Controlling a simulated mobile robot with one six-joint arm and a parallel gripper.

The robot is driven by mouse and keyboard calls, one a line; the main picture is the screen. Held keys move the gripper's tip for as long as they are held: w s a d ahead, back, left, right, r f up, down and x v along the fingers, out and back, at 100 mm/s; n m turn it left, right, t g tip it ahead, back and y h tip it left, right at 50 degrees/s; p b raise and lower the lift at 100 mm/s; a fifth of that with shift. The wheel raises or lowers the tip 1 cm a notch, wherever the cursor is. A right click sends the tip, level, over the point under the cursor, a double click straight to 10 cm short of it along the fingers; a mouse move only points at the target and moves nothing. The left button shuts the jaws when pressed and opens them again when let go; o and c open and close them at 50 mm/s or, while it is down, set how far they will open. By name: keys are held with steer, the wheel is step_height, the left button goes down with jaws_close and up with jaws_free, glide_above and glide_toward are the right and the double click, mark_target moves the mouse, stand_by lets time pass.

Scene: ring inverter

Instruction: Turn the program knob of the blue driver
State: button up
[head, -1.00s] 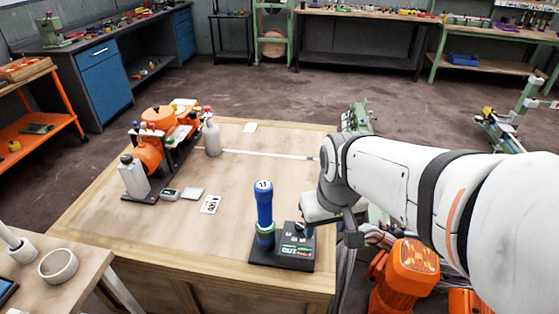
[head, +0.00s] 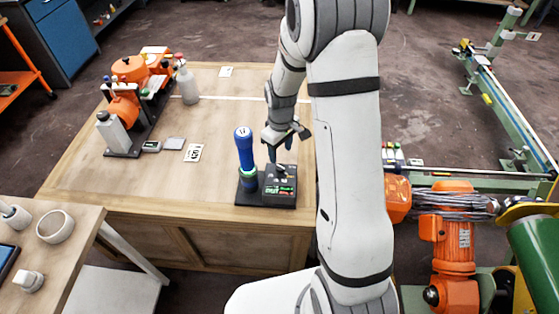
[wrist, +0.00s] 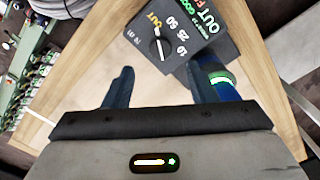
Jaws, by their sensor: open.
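The blue driver (head: 245,160) stands upright at the front right of the wooden table, on a dark base. Beside it on the right is a black control box (head: 280,187) with a lit green display. In the wrist view, the box's program knob (wrist: 159,43) shows a white pointer among printed marks such as 10, 25, 50 and OUT. My gripper (head: 281,152) is open above the box. In the wrist view its fingers (wrist: 160,70) are apart and empty, with the knob beyond the tips. The driver's lit green ring (wrist: 220,78) shows beside the right finger, which partly covers the driver.
An orange machine (head: 128,90) with bottles stands at the table's back left. A label card (head: 194,153) lies mid-table. A smaller table (head: 75,240) with a white ring stands front left. Orange robot equipment (head: 455,230) is at the right.

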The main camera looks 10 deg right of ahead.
mark_target(281, 166)
step_height(281, 166, down, 6)
steer(key=shift+f, duration=0.2)
steer(key=shift+c, duration=0.5)
